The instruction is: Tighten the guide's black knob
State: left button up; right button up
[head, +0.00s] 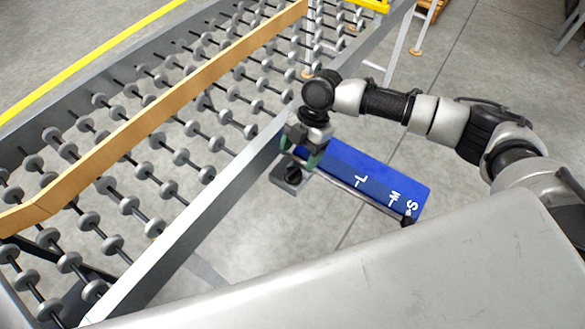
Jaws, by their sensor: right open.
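A black knob (292,173) sits on a small grey block beside the conveyor's near side rail. My right gripper (301,156) points down just above and behind this knob. Its two fingers are apart, and nothing shows clearly between them. Whether a finger touches the knob cannot be told. A thin rod runs from below the gripper along a blue panel (365,177) marked L, M and S, and ends in a black tip (407,220) near the S. A long wooden guide bar (150,115) lies along the roller conveyor. My left gripper is not in view.
The conveyor (190,150) with several rows of grey wheels fills the left side. Its grey side rail (195,222) runs diagonally by the knob. Bare floor lies beyond the blue panel. A yellow line (90,62) marks the floor at upper left.

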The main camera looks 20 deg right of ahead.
aim_at(293, 171)
jog(key=x, duration=0.6)
jog(key=shift+s+a+f+p, duration=0.1)
jog(key=shift+f+p, duration=0.15)
jog(key=shift+p, duration=0.05)
jog(key=c, duration=0.9)
jog(key=shift+o, duration=0.2)
